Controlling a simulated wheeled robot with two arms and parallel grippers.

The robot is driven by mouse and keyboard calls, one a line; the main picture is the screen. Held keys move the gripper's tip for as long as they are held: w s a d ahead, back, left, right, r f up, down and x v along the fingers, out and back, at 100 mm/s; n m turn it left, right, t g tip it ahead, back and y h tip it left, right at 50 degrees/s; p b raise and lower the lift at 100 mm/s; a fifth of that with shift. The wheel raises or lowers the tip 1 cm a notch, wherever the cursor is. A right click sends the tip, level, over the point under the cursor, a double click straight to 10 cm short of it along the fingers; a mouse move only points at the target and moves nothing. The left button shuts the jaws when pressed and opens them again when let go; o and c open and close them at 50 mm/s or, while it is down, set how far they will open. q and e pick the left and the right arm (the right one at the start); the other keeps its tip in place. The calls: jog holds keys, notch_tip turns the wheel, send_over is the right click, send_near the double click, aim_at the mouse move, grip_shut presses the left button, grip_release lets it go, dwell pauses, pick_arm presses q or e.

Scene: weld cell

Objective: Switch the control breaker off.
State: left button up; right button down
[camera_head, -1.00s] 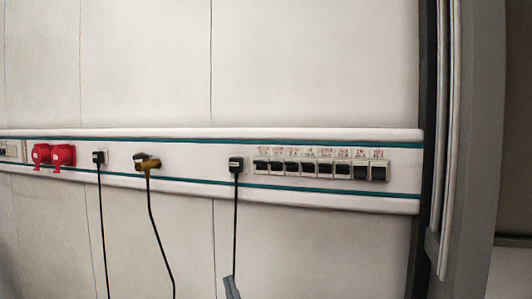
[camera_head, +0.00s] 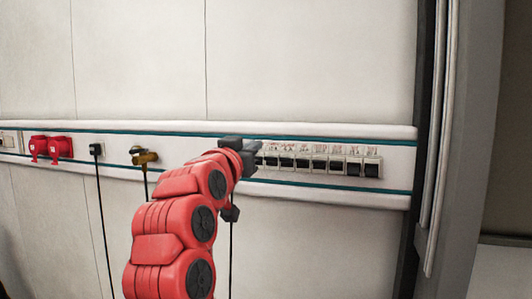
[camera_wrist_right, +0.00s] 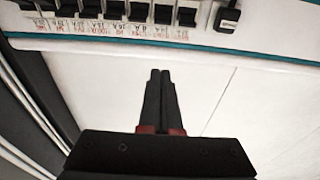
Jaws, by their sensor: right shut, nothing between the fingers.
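A row of breakers with black switches (camera_head: 318,164) is set in the white wall rail, with small red-lettered labels above it that I cannot read. I cannot tell which one is the control breaker. My right gripper (camera_head: 252,152) is in front of the row's left end and covers part of it. In the wrist view, which shows the row (camera_wrist_right: 112,10) upside down at the top, the right gripper (camera_wrist_right: 160,73) has its two fingers together and empty. Its tips appear apart from the switches, on the label side. My left gripper is out of view.
A black plug (camera_wrist_right: 228,17) sits beside the row, hidden behind my gripper in the head view; its cable hangs below. Further left are a brass-coloured connector (camera_head: 145,158), another black plug (camera_head: 97,149) and two red sockets (camera_head: 60,147). A dark post (camera_head: 426,130) stands at right.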

dwell(0.3)
jog(key=r+p, duration=0.2)
jog(key=p, duration=0.3)
send_over(270, 160)
jog(key=shift+s+a+f, duration=0.25)
jog(key=shift+s+a, duration=0.1)
jog(key=shift+w+f, duration=0.15)
jog(key=shift+f, duration=0.15)
jog(key=shift+s+a+f+p, duration=0.1)
jog(key=shift+s+f+p, duration=0.1)
jog(key=shift+f, duration=0.4)
jog(key=shift+s+d+f+p, duration=0.1)
jog(key=shift+f+p, duration=0.15)
jog(key=shift+f, duration=0.4)
jog(key=shift+s+a+f+p, duration=0.1)
jog(key=shift+s+f+p, duration=0.1)
jog(key=shift+f, duration=0.4)
